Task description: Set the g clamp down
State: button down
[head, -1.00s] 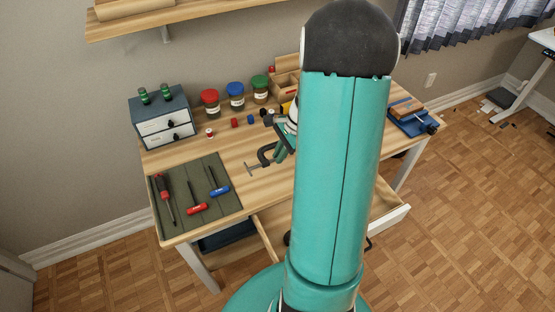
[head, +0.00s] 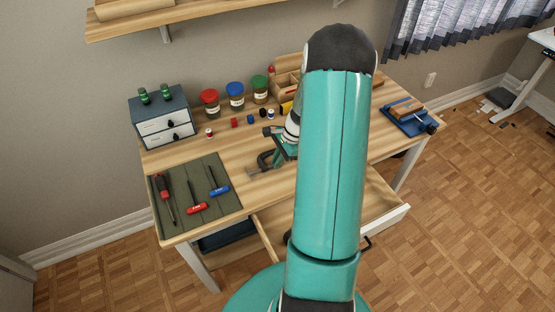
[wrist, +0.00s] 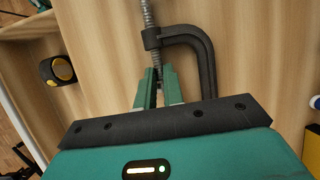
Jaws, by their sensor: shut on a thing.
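The g clamp (head: 264,160) is a dark C-shaped frame with a grey threaded screw. In the wrist view the clamp's frame (wrist: 207,58) curves to the right of the fingers and its screw points to the top edge. My gripper (wrist: 156,84) has green fingers shut on the clamp near the screw. In the head view my gripper (head: 284,149) is partly hidden by my arm and is low over the middle of the wooden desk (head: 232,150). I cannot tell whether the clamp touches the desktop.
A green mat with screwdrivers (head: 194,208) lies at the left. Small spools (head: 234,123), lidded jars (head: 236,97) and a grey drawer box (head: 163,120) stand behind. A blue vise (head: 408,118) is at the right. An open drawer (head: 385,225) juts out in front. Bare desktop lies around the clamp.

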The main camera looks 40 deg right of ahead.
jog(key=c, duration=1.5)
grip_release()
jog(key=shift+f, duration=0.1)
jog(key=v, duration=1.2)
jog(key=a+r+n+h, duration=0.2)
jog(key=a+r+n, duration=0.7)
jog(key=a+r, duration=0.75)
jog(key=shift+s+a+r+n+t+h, duration=0.35)
jog(key=shift+s+a+r+n+t, duration=0.35)
jog(key=shift+s+a+n, duration=1.75)
jog(key=shift+s+a+r+n+t+h, duration=0.4)
jog(key=shift+s+a+r+n, duration=0.85)
jog(key=shift+a, duration=1.85)
jog(key=shift+s+a+r+n+t+h, duration=0.25)
jog(key=shift+s+a+r+n+t, duration=0.35)
jog(key=shift+s+a+n, duration=2)
